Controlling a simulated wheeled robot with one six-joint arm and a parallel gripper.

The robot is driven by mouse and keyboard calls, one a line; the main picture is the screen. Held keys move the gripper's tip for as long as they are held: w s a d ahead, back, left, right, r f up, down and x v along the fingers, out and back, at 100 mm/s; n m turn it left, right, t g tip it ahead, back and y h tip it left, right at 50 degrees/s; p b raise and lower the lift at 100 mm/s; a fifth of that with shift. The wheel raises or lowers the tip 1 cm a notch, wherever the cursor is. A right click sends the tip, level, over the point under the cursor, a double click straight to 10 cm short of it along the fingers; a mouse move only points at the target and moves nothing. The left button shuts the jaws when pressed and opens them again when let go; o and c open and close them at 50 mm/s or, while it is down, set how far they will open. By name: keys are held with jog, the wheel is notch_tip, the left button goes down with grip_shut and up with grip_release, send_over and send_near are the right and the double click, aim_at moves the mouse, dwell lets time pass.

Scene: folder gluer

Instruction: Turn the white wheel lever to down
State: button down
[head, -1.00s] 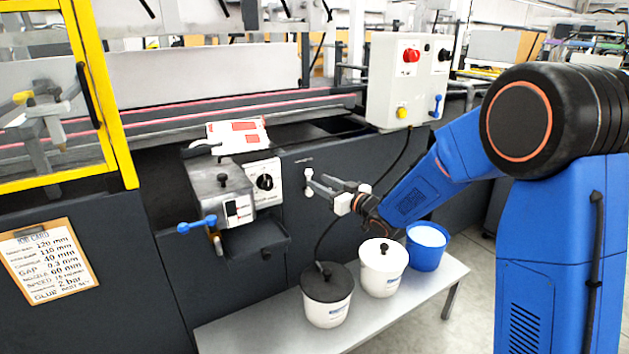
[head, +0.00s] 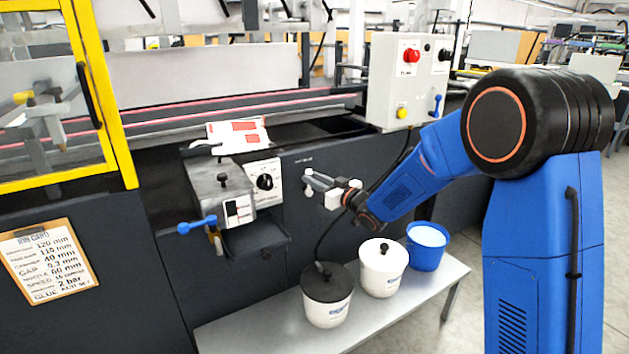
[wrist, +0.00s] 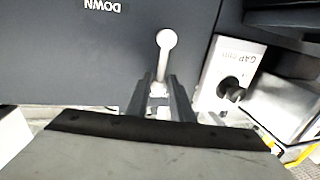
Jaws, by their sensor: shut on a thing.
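The white wheel lever (wrist: 165,55) is a short white handle with a round end on the dark machine panel. In the wrist view it stands between the fingers of my gripper (wrist: 161,88), which are shut on it. In the head view my gripper (head: 317,183) reaches the panel from the right, and its fingers largely hide the lever. The word DOWN (wrist: 102,5) is printed on the panel and appears upside down in the wrist view. Other position labels cannot be read.
A white dial plate with a black knob (head: 265,181) sits left of my gripper. A blue-handled lever (head: 197,225) is farther left. Below, a bench (head: 250,335) carries a black-lidded pot (head: 327,285), a white-lidded pot (head: 381,258) and a blue bucket (head: 427,240). A control box (head: 395,85) hangs above right.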

jog(key=shift+d, duration=0.1)
jog(key=w+d+f+m+t, duration=0.1)
jog(key=d+f+m+t, duration=0.1)
jog(key=m, duration=0.8)
jog(key=w+d+f+m+t+h, duration=0.1)
jog(key=f+m, duration=0.3)
jog(key=m, duration=0.6)
jog(key=shift+w+d+f+t+h, duration=0.35)
jog(key=shift+w+d+t, duration=0.2)
jog(key=shift+d, duration=0.25)
jog(key=shift+f+m, duration=0.2)
jog(key=shift+m, duration=0.2)
jog(key=c, duration=1.6)
grip_release()
jog(key=shift+w+d, duration=0.1)
jog(key=shift+o, duration=0.2)
